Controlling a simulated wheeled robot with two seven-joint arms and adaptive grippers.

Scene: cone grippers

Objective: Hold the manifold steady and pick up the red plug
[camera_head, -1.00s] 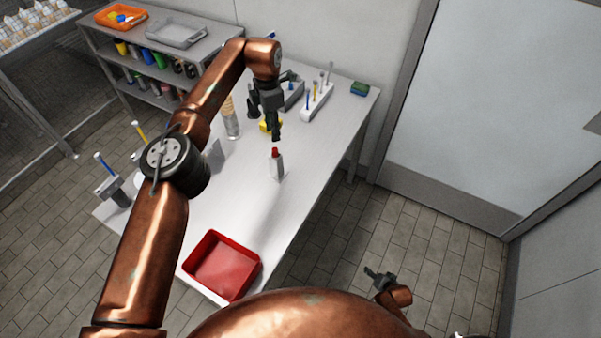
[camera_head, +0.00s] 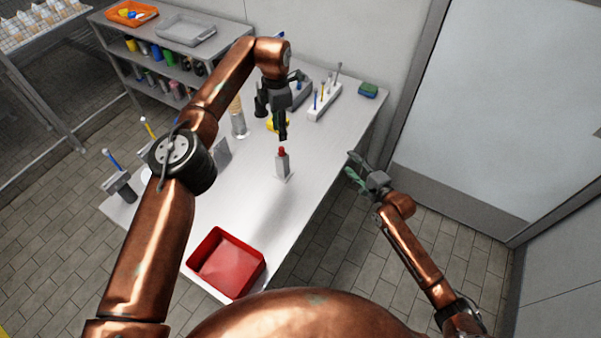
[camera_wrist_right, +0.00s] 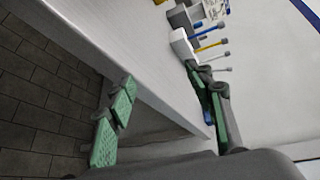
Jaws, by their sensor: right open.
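The manifold (camera_head: 282,167) is a small light grey block standing upright on the white table in the head view. The red plug (camera_head: 281,151) sits at its top. My left gripper (camera_head: 283,136) points down just above the red plug, with a small gap visible; its narrow fingers do not show clearly whether they are parted. My right gripper (camera_head: 351,166) is open and empty, off the table's right edge, to the right of the manifold. Its green-padded fingers stand wide apart in the right wrist view (camera_wrist_right: 160,100), where I cannot make out the manifold or plug.
A red tray (camera_head: 227,264) sits at the table's near end. A white rack (camera_head: 324,102) with upright blue and yellow tools stands at the back, near a green-and-blue block (camera_head: 368,90). A clear cylinder (camera_head: 238,123) stands left. The table (camera_head: 240,200) is clear around the manifold.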

